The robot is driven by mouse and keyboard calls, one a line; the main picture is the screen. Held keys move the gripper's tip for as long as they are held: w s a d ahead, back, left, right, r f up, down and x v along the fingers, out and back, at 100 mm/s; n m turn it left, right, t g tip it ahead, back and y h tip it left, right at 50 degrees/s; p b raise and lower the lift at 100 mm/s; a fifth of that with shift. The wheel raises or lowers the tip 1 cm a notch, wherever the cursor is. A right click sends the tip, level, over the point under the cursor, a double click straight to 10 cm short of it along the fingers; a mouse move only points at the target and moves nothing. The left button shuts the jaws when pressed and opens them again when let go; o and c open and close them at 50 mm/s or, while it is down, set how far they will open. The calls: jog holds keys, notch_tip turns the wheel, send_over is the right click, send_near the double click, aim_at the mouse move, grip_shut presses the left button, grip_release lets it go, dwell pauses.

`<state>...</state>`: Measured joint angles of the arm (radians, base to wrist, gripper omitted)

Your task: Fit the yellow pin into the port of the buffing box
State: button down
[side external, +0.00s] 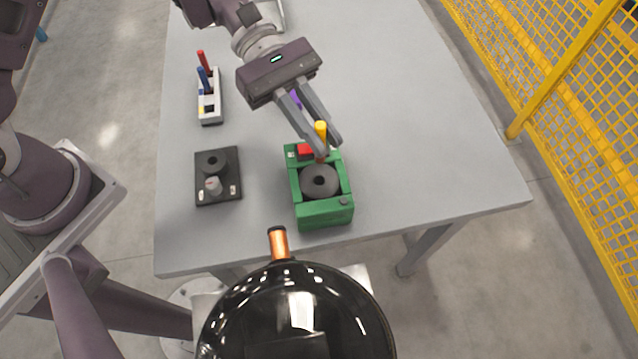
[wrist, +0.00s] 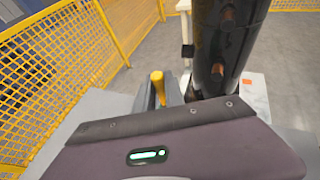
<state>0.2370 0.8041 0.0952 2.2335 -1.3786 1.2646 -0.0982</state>
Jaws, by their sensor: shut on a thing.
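The yellow pin (side external: 321,130) is upright between the fingertips of my gripper (side external: 324,150), which is shut on it. The pin's yellow top also shows in the wrist view (wrist: 157,80), with its lower part hidden by my gripper. The buffing box (side external: 322,214) is a green box with a dark round wheel in its open middle and a red block at its back left. The pin is over the back part of the box, beside the red block. Its lower end looks orange-red, and I cannot tell whether it is in the port.
A grey-white rack (side external: 209,112) with red and blue pins stands at the back left. A dark plate (side external: 218,190) with a round part and a light knob lies left of the box. A glossy black tank (side external: 300,315) with a copper stub stands before the table. The table's right side is clear.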

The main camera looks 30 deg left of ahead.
notch_tip(320, 180, down, 10)
dwell(0.3)
jog(key=c, duration=1.4)
grip_release()
jog(key=shift+r, duration=0.1)
